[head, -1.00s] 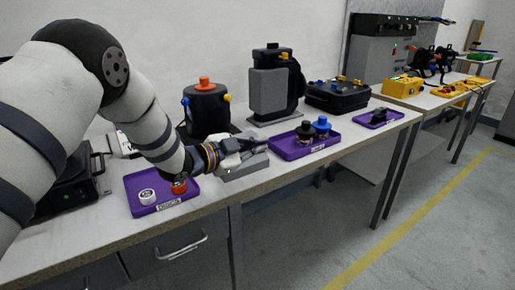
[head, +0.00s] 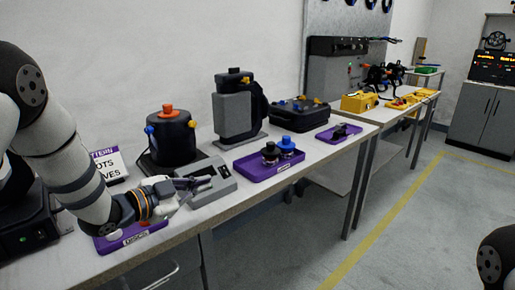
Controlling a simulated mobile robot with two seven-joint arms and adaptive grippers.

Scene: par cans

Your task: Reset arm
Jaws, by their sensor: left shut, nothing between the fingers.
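My left gripper (head: 192,184) is shut and empty. It is above the bench's front part, just beside a grey box-shaped device (head: 212,181) with a dark panel. My left arm comes in from the left and covers much of a purple tray (head: 149,233) at the front left. A white can and a bit of a red one (head: 144,223) show at that tray. My right gripper is not in view; only a dark part of my right arm shows at the lower right corner.
A purple tray (head: 262,174) holds a black-topped and a blue-topped can. A smaller purple tray (head: 327,136) lies farther right. A black pot (head: 171,137) with an orange knob, a grey-black machine (head: 233,112) and a black case (head: 299,111) stand behind. The floor at right is clear.

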